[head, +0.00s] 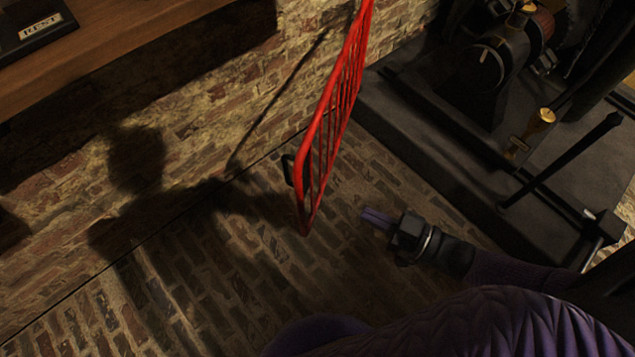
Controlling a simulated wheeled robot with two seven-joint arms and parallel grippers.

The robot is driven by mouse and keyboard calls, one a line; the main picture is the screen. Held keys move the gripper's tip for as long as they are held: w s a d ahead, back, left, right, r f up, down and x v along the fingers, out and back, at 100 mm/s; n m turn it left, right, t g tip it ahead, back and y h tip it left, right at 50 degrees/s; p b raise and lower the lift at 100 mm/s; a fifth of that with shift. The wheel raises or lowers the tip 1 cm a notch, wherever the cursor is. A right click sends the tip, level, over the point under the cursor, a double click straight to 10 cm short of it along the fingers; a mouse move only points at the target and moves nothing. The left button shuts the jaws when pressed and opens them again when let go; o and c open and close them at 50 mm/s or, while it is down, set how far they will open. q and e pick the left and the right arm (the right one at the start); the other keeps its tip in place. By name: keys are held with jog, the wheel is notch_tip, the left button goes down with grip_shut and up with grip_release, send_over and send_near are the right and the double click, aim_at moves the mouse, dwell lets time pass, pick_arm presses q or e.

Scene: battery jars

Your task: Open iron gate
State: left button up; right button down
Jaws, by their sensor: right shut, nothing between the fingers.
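The iron gate (306,165) is a red barred frame in the upper middle of the head view. It stands at a steep angle to the brick wall, seen nearly edge-on, and its top runs out of the picture. A small dark handle (288,170) sticks out on its left side. My right gripper (366,217) is shut and empty, just right of the gate's lower end and apart from it in the picture. My left gripper is not in view.
A dark machine (490,75) stands on a grey plinth (400,115) at the right, with a black lever (565,160) in front. A wooden shelf (120,45) juts from the brick wall (230,110) at upper left. The brick floor (230,285) at lower left is clear.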

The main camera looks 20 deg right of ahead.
jog(key=b+x, duration=0.3)
jog(key=x, duration=0.9)
